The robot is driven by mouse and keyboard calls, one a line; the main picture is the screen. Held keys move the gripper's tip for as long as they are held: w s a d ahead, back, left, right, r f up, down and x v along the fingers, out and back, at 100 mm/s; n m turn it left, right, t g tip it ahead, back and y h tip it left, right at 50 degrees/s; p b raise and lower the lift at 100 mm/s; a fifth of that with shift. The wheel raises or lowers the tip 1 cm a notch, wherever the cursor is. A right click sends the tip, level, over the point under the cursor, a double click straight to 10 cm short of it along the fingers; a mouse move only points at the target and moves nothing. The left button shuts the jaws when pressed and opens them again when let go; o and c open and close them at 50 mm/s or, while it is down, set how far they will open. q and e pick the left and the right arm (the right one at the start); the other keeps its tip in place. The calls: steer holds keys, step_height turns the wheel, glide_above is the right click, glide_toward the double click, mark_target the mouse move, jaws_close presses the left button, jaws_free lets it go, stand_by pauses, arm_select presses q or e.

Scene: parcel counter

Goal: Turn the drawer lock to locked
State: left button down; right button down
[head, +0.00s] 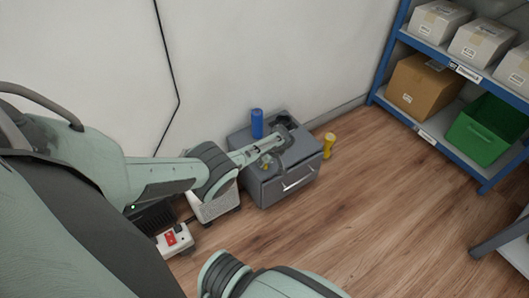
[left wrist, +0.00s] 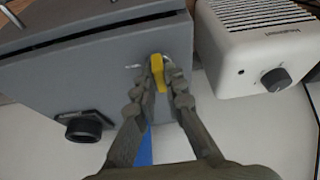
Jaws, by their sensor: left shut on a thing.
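The grey drawer cabinet (head: 262,190) stands on the floor against the wall, with a pale handle on its drawer front. The yellow drawer lock knob (left wrist: 158,74) sits on a grey cabinet face in the left wrist view, with small pale marks on either side. My left gripper (left wrist: 167,76) is shut on the knob, one finger on each side. In the head view my left gripper (head: 273,157) reaches to the cabinet, and the knob is mostly hidden. The knob's exact turn against the marks is hard to read. My right gripper is out of view.
A white heater (left wrist: 262,40) with a dark dial stands close beside the cabinet. A blue cylinder (head: 257,124) and a yellow item (head: 329,145) are near the cabinet. A red-switched box (head: 171,239) lies left. Shelves (head: 440,148) stand right; the wooden floor between is clear.

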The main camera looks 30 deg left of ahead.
arm_select(q)
steer(key=c, duration=1.6)
jaws_free()
steer(key=shift+r, duration=0.1)
steer(key=shift+d+r, duration=0.25)
steer(key=shift+r, duration=0.25)
steer(key=v, duration=1)
steer(key=shift+s+r, duration=0.15)
steer(key=shift+r, duration=0.2)
